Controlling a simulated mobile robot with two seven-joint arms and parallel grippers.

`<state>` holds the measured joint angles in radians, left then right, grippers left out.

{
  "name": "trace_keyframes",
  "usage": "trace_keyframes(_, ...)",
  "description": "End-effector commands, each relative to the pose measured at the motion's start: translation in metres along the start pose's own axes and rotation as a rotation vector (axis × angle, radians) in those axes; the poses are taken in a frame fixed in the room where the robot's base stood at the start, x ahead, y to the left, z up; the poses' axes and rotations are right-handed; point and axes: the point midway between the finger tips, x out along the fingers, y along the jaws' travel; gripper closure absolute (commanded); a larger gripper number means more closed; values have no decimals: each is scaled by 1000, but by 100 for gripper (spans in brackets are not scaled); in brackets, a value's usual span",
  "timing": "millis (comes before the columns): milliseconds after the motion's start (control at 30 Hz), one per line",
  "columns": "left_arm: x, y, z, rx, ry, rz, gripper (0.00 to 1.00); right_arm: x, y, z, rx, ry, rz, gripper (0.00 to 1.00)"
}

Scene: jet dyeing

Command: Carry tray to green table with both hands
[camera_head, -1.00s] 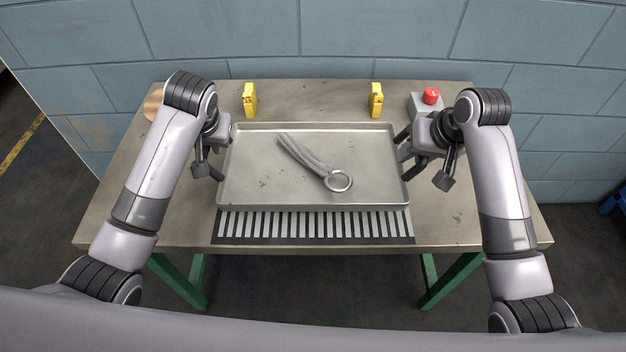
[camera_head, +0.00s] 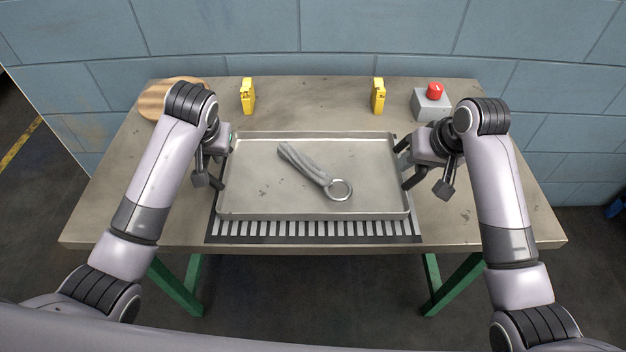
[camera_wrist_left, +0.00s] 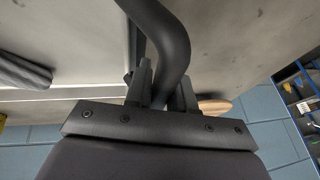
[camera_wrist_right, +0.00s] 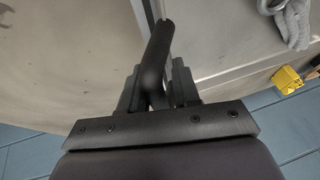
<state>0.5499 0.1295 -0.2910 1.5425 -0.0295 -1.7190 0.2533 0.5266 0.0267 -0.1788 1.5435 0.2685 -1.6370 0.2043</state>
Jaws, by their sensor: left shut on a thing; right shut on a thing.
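The metal tray (camera_head: 255,190) is over the table with green legs (camera_head: 110,215), above a black-and-white striped mat (camera_head: 313,230). A grey cloth bundle (camera_head: 303,165) with a metal ring (camera_head: 340,189) lies in the tray. My left gripper (camera_head: 221,182) is shut on the tray's dark left handle (camera_wrist_left: 170,50). My right gripper (camera_head: 405,180) is shut on the dark right handle (camera_wrist_right: 155,60). The tray looks level. Whether its underside touches the mat cannot be told.
Two yellow brackets (camera_head: 248,97) (camera_head: 378,96) stand behind the tray. A grey box with a red button (camera_head: 434,91) stands at the back right. A round wooden disc (camera_head: 156,98) lies at the back left. A blue block wall (camera_head: 380,35) is behind the table.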

Motion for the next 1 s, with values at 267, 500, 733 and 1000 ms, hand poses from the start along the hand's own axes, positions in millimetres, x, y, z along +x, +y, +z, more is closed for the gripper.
trace_keyframes(267,3,-4,0,-5,1,-9,51,3,7,2,3,-2,19,43)
trace_keyframes(500,-1,-2,0,-3,2,-5,51,3,5,1,2,0,14,43)
trace_keyframes(733,-35,-1,-1,-3,6,-4,51,2,4,1,1,1,12,43)
trace_keyframes(1000,-69,-2,0,-4,3,-8,51,2,4,1,1,2,11,43)
